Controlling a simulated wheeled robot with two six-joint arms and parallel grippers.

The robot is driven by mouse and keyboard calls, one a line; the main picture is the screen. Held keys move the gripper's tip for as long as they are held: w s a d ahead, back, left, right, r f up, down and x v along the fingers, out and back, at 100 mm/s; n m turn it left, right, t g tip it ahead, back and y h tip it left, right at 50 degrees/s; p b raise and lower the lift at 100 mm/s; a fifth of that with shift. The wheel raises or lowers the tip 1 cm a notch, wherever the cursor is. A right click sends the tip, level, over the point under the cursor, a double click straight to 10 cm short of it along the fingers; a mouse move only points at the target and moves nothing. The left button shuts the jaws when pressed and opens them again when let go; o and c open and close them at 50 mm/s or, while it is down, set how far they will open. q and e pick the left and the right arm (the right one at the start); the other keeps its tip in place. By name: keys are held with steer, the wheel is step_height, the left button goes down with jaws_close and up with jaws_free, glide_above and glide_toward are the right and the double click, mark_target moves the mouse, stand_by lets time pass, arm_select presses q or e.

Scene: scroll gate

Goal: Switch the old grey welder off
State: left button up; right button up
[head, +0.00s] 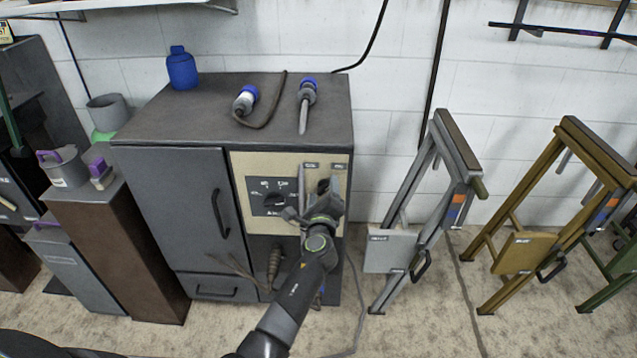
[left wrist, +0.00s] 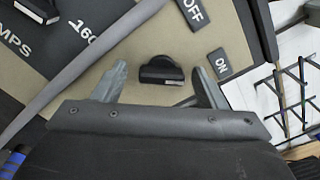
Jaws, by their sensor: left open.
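The old grey welder (head: 175,190) is a dark grey cabinet with a beige control panel (head: 250,171) on its front. My left gripper (head: 318,200) is in front of the panel's right part and hides some of it in the head view. In the left wrist view the gripper (left wrist: 160,80) is open, with a black switch knob (left wrist: 160,70) between its fingertips. I see clear panel between the knob and each finger. An OFF label (left wrist: 193,13) and an ON label (left wrist: 220,65) are beside the knob. The right gripper is out of view.
A grey bar (left wrist: 90,65) crosses the panel beside the left finger. A black dial (head: 272,197) is on the panel's left. Two blue-ended plugs and a blue bottle (head: 182,68) are on top. A grey frame (head: 396,245) stands to the right.

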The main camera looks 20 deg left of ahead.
arm_select(q)
steer(key=shift+w, duration=0.25)
steer(key=shift+r, duration=0.1)
steer(key=c, duration=1)
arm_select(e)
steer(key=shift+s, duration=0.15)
